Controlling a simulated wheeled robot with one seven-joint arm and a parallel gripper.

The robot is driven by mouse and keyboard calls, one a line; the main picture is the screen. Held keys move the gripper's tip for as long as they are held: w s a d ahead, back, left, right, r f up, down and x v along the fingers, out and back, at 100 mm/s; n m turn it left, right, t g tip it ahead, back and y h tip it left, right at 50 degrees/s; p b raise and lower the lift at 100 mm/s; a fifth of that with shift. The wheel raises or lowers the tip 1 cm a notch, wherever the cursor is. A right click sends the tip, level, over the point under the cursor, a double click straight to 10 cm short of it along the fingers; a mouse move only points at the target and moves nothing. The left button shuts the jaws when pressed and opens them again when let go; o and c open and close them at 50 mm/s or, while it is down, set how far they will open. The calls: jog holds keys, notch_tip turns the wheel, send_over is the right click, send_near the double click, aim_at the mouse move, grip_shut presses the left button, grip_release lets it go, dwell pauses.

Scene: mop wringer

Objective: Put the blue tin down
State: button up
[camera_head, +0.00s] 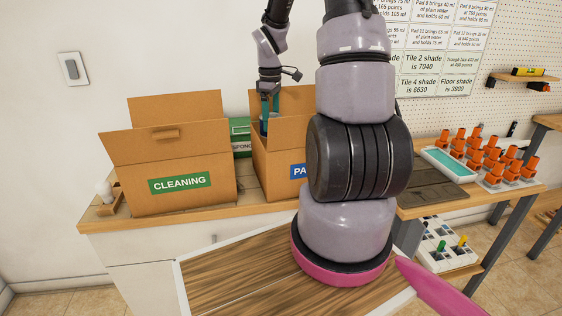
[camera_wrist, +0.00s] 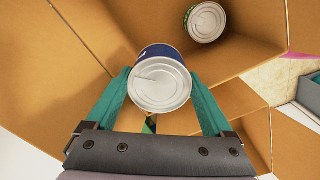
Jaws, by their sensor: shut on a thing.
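My gripper (camera_wrist: 160,100) is shut on the blue tin (camera_wrist: 160,80), with a teal finger on each side of it. The tin's pale round lid faces the wrist camera and a dark blue wall shows above it. In the head view my gripper (camera_head: 269,105) reaches down into the open cardboard box (camera_head: 276,160) whose blue label begins "PA". My arm hides the rest of that label. In the wrist view the tin is over the inside of a cardboard box. Whether it touches the box floor cannot be told.
Another tin (camera_wrist: 206,22) with a pale lid is inside the box, beyond the held tin. The CLEANING box (camera_head: 178,180) stands to the left on the counter, with a green box (camera_head: 240,136) behind. Raised cardboard flaps surround my gripper. Orange-topped items (camera_head: 490,150) stand far right.

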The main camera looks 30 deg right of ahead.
notch_tip(320, 180, down, 14)
jog(key=shift+r, duration=0.2)
jog(key=shift+f, duration=0.1)
jog(key=o, duration=1.3)
